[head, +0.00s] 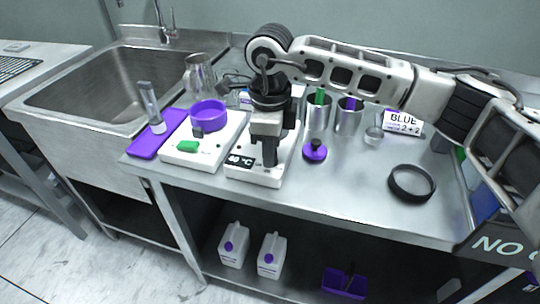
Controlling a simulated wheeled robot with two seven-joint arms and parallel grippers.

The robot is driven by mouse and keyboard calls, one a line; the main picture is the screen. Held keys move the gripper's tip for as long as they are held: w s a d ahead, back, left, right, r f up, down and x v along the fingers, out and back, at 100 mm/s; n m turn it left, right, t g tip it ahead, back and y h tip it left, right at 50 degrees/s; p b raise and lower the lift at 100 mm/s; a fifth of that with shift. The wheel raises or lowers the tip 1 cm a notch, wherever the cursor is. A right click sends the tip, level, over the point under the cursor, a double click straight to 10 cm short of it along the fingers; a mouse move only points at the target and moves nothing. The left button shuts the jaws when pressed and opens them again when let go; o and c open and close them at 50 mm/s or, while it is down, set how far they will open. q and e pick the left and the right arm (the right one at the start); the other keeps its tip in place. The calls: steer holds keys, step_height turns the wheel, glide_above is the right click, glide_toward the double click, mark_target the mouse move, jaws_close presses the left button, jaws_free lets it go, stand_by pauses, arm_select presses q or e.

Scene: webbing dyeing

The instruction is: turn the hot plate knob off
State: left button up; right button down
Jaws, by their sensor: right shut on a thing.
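The hot plate (246,174) is a white box on the steel bench with a small dark display reading about 60 °C on its front. My right gripper (269,160) points down over its front part, right of the display. Its fingers are shut on the hot plate knob, which they hide from view. My right arm comes in from the right, over the bench, and the wrist covers much of the plate's top. My left gripper is not in view.
A white device (187,156) with a green button and purple dish (209,115) stands close left. The bench front is clear.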

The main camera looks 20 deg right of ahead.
steer(key=n+b, duration=0.2)
steer(key=n, duration=0.1)
steer(key=shift+f+n, duration=0.15)
steer(key=shift+n, duration=0.25)
steer(key=shift+n+b, duration=0.9)
steer(key=shift+n, duration=0.1)
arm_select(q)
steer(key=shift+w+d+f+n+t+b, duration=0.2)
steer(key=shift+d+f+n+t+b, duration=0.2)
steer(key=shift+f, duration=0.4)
arm_select(e)
steer(key=shift+n, duration=0.8)
steer(key=shift+r, duration=0.2)
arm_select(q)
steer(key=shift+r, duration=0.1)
arm_select(e)
steer(key=c, duration=1.2)
jaws_free()
arm_select(q)
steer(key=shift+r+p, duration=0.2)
steer(key=shift+p, duration=0.35)
arm_select(e)
step_height(320, 180, up, 16)
